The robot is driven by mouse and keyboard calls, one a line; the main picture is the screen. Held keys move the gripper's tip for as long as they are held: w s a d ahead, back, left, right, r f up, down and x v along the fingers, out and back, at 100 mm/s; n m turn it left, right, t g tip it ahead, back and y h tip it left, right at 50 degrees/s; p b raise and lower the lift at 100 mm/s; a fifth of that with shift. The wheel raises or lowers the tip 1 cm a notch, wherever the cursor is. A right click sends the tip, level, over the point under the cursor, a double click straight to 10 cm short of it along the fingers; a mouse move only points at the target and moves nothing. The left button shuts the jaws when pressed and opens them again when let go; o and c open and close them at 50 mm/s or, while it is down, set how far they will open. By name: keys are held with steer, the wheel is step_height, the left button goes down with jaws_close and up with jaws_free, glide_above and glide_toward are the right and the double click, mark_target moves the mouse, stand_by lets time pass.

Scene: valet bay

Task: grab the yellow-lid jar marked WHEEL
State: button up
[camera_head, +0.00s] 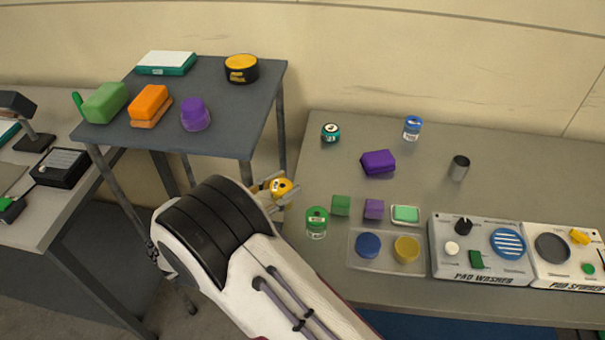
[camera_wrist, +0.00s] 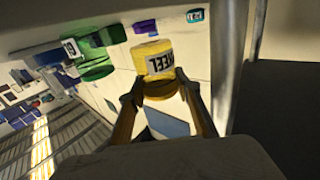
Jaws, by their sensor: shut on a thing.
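The yellow-lid jar (camera_head: 281,187) is between the fingers of my gripper (camera_head: 273,189), beyond the left edge of the grey table in the head view. In the wrist view the jar (camera_wrist: 155,68) is yellow, with a white label whose dark letters are partly legible. Both fingertips of my gripper (camera_wrist: 157,90) press on its sides, so the gripper is shut on it. My own arm hides part of the space below the gripper in the head view.
A green-lid jar (camera_head: 316,222) stands just right of my gripper on the grey table (camera_head: 440,190). Two machines (camera_head: 480,250) stand at the right.

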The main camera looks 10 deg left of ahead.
steer(key=v, duration=1.9)
